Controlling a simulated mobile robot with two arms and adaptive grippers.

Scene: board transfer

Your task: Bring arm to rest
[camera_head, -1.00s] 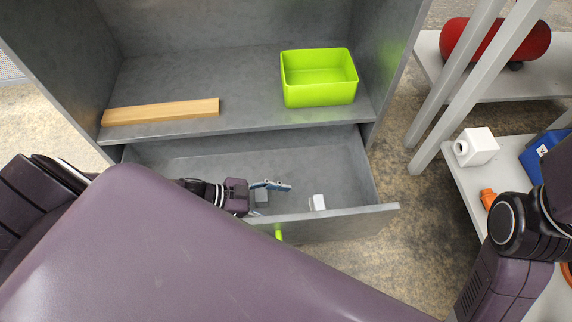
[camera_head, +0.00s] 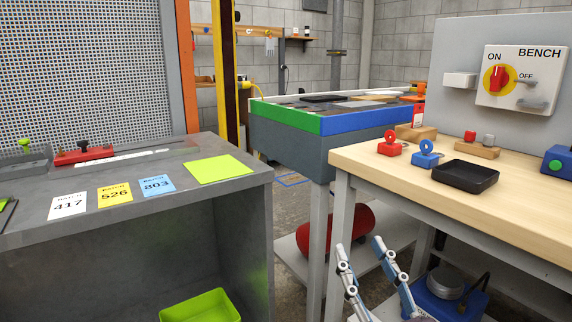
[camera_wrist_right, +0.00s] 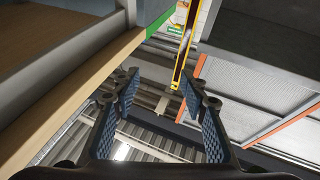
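My right gripper (camera_head: 359,243) shows at the bottom of the head view, right of centre, pointing up. Its two blue-padded fingers are apart with nothing between them. In the right wrist view its fingers (camera_wrist_right: 158,84) also stand open and empty. The gripper is in front of the lower shelf under the workbench, below the bench's edge. My left gripper and arm are not in the head view now.
The wooden bench (camera_head: 375,165) with a black tray (camera_head: 465,177) is at right. A grey cabinet (camera_head: 110,225) with batch cards is at left; a green bin (camera_head: 200,306) shows below. A red cylinder (camera_head: 352,222) lies behind my right gripper.

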